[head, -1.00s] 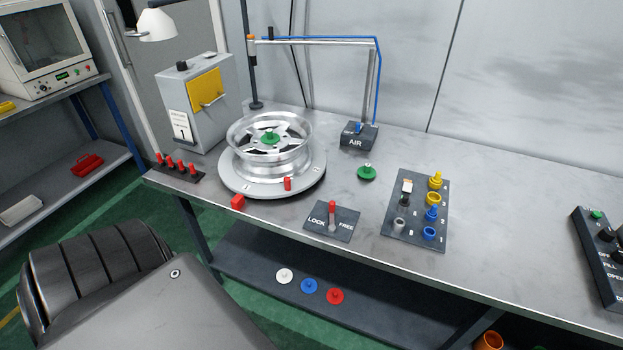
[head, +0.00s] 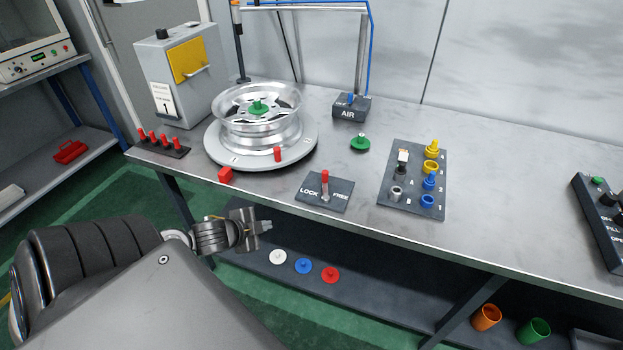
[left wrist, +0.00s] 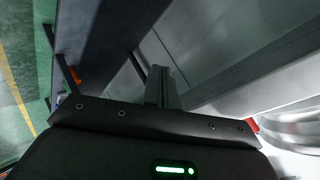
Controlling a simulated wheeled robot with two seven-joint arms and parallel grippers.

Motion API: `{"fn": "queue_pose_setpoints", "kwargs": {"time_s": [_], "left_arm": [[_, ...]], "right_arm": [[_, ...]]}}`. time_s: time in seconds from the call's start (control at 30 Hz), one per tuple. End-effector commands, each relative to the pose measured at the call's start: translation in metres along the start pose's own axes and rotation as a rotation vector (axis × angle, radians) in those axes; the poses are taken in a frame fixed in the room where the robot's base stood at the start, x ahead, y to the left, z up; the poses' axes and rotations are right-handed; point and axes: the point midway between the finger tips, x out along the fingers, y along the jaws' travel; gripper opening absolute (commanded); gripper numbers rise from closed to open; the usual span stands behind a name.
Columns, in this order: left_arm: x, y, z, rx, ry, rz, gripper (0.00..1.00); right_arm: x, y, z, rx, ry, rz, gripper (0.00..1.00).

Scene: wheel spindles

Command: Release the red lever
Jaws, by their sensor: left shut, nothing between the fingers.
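The red lever (head: 325,180) stands about upright on a dark plate (head: 340,196) marked LOCK on its left and FREE on its right, near the front edge of the bench. My left gripper (head: 264,231) is in front of the bench edge, below and left of the lever plate, apart from it. In the left wrist view its fingers (left wrist: 161,88) are together with nothing between them. The lever is not visible in the left wrist view. My right gripper is not in view.
A silver wheel (head: 258,118) sits on a round turntable (head: 225,155) left of the lever. A dark board with pegs (head: 415,172) is right of the lever. The bench's front edge (head: 270,198) is close to my left gripper.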

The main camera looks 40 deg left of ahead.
Motion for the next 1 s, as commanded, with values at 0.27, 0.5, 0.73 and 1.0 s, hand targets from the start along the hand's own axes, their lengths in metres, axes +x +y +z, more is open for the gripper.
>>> {"fn": "queue_pose_setpoints", "kwargs": {"time_s": [0.27, 0.5, 0.73, 1.0], "left_arm": [[-0.067, -0.067, -0.075, 0.438, 0.181, -0.105, 0.0], [-0.096, -0.108, -0.1, 0.773, 0.356, -0.055, 0.0], [-0.11, -0.117, -0.109, 0.889, 0.418, -0.013, 0.0], [-0.11, -0.117, -0.109, 0.889, 0.419, -0.013, 0.0]], "right_arm": [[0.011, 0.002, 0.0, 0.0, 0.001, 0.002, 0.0], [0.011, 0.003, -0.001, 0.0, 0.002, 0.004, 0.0], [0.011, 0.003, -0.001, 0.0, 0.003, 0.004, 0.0], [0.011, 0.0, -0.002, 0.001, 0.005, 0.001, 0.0]]}}
